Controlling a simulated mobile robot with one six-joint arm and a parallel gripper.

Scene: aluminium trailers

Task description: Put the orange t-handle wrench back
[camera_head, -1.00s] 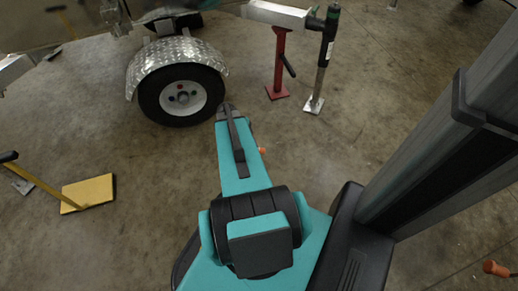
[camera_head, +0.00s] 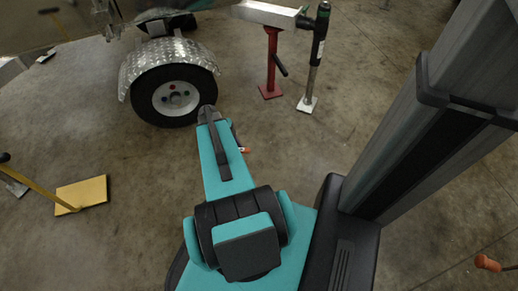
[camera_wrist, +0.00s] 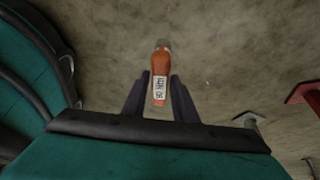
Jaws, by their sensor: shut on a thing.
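My gripper (camera_wrist: 160,88) is shut on the orange handle of the wrench (camera_wrist: 162,65). The handle sits between the two dark fingers in the wrist view, with a white printed label near its lower end and a greyish far end. The rest of the wrench is not clear. In the head view only a small orange tip of the wrench (camera_head: 244,150) shows beside my teal arm, and my gripper is hidden by the arm. No place for the wrench can be made out for certain.
A trailer wheel (camera_head: 174,97) under a silver fender (camera_head: 165,54) stands just beyond my arm. A red stand (camera_head: 270,72) and a jack post (camera_head: 314,60) are to its right. Another orange-handled tool (camera_head: 487,263) is at lower right. Concrete floor between is clear.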

